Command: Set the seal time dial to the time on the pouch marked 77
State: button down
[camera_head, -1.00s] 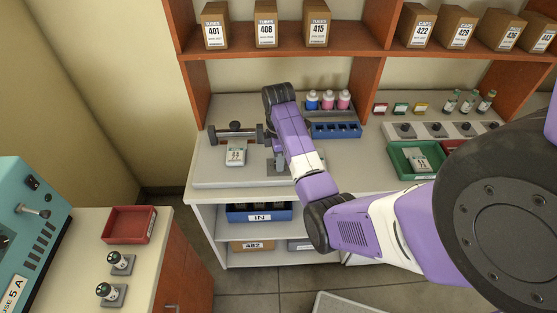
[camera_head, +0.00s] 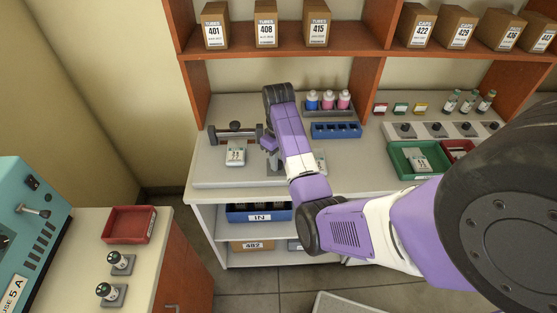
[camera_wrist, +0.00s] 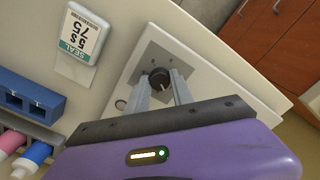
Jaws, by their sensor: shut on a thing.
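In the wrist view my gripper (camera_wrist: 160,88) has its two fingers closed on a round black dial knob (camera_wrist: 160,77), which sits on a square grey plate. A white pouch (camera_wrist: 82,38) with a "SEAL" label lies to the left of the plate, turned nearly upside down in that view; its numbers are hard to read for sure. In the head view my gripper (camera_head: 272,160) is over the white bench, and the arm hides the dial. One pouch (camera_head: 235,153) lies left of the gripper; another (camera_head: 320,162) shows just right of the arm. Their marks are too small to read.
A dark bar device (camera_head: 236,131) stands behind the left pouch. A blue rack (camera_head: 336,130) and several bottles (camera_head: 328,101) are at the back. A green tray (camera_head: 395,165) holds another pouch. A red tray (camera_head: 128,224) sits on the left counter.

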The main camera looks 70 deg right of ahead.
jog(key=m, duration=0.6)
jog(key=shift+m, duration=0.3)
dwell(0.4)
jog(key=c, duration=1.1)
grip_release()
jog(key=shift+r, duration=0.1)
notch_tip(320, 180, up, 5)
jog(key=shift+w+r, duration=0.1)
jog(key=shift+w, duration=0.05)
jog(key=shift+d+r, duration=0.25)
jog(key=shift+r, duration=0.65)
jog(key=shift+a+r, duration=0.15)
jog(key=shift+r, duration=0.15)
